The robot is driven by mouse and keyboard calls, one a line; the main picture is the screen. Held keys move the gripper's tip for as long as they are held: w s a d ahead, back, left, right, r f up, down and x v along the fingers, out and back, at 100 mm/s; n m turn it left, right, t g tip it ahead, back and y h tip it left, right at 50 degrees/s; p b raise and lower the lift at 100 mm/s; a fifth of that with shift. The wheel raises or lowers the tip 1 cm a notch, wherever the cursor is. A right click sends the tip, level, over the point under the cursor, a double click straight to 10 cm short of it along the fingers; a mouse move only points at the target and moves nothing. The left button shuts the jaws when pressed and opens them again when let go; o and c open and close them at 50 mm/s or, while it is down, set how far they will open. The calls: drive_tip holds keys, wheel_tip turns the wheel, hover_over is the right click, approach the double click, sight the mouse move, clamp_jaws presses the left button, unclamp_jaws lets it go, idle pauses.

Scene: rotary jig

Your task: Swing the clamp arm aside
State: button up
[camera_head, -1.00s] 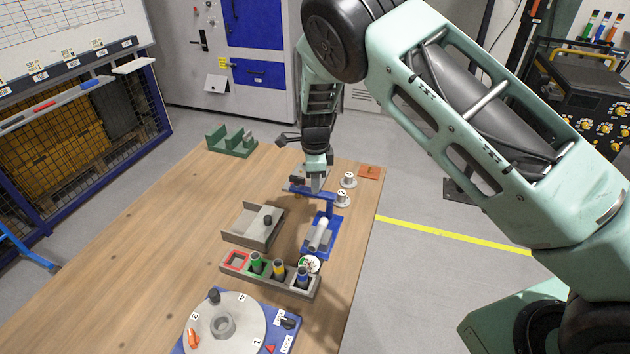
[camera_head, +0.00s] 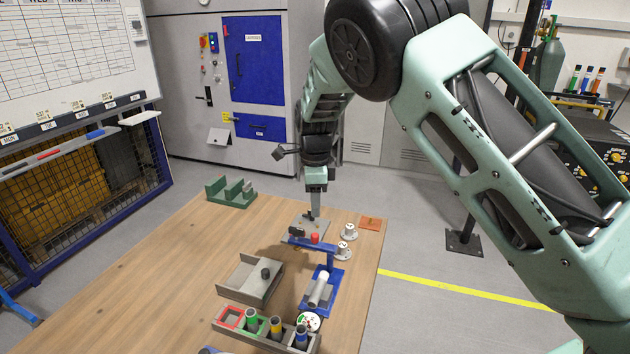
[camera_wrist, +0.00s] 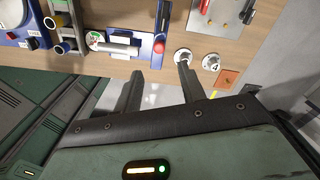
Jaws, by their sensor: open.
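The blue clamp arm (camera_head: 300,241) sits atop a blue post on a blue base (camera_head: 331,291), and a red knob (camera_head: 315,238) shows by it. A grey-white cylinder (camera_head: 320,290) lies on the base. In the head view the arm points left from the post, behind the cylinder rather than along it. In the wrist view the clamp arm (camera_wrist: 159,14) runs to the top edge, with the red knob (camera_wrist: 158,46) nearest me. My gripper (camera_head: 313,211) is above and behind the arm. Its fingers (camera_wrist: 160,82) are open and empty, apart from the arm.
A grey plate with a black handle (camera_wrist: 229,12), two white numbered discs (camera_head: 348,231) and an orange tile (camera_head: 371,223) are nearby. A grey tray (camera_head: 250,281) and a rack of coloured cylinders (camera_head: 263,333) stand in front.

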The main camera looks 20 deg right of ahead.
wheel_tip(320, 180, up, 8)
drive_tip(key=b, duration=0.1)
drive_tip(key=shift+f, duration=0.25)
